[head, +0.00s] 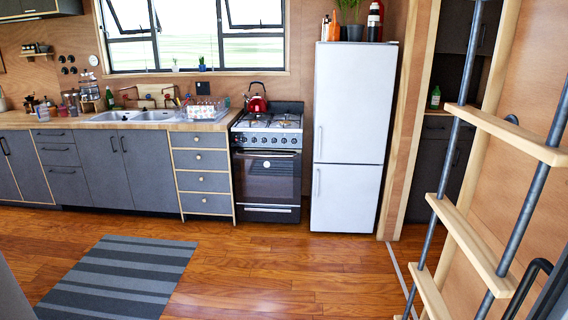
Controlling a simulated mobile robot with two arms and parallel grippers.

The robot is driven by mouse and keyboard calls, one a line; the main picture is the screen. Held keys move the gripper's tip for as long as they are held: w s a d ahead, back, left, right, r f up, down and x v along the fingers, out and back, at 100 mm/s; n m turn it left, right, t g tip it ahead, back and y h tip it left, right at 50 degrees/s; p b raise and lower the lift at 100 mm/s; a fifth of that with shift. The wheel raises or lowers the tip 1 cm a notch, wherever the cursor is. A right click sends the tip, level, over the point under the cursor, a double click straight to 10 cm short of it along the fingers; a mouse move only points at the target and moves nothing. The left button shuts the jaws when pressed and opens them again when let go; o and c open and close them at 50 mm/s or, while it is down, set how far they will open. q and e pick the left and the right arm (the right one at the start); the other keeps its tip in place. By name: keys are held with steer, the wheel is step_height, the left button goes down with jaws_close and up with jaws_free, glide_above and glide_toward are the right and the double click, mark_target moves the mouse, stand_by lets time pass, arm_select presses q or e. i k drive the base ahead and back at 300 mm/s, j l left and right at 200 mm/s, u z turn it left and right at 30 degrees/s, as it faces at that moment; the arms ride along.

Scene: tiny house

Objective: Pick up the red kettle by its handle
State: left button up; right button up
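The red kettle (257,104) stands upright on the back left of the stove top (268,119), across the room. Its dark handle (256,86) arches above the red body. The kettle is small in the head view, and nothing stands in front of it. Neither of my grippers shows in the head view.
A white fridge (349,130) stands right of the stove, and a dish rack (203,111) is on the counter to its left. The wood floor (255,265) is clear, with a striped rug (120,280) at left.

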mark_target(254, 105)
steer(key=i+u, duration=0.25)
steer(key=i, duration=2.95)
steer(key=i+z, duration=0.1)
steer(key=i, duration=1.05)
steer(key=j, duration=0.1)
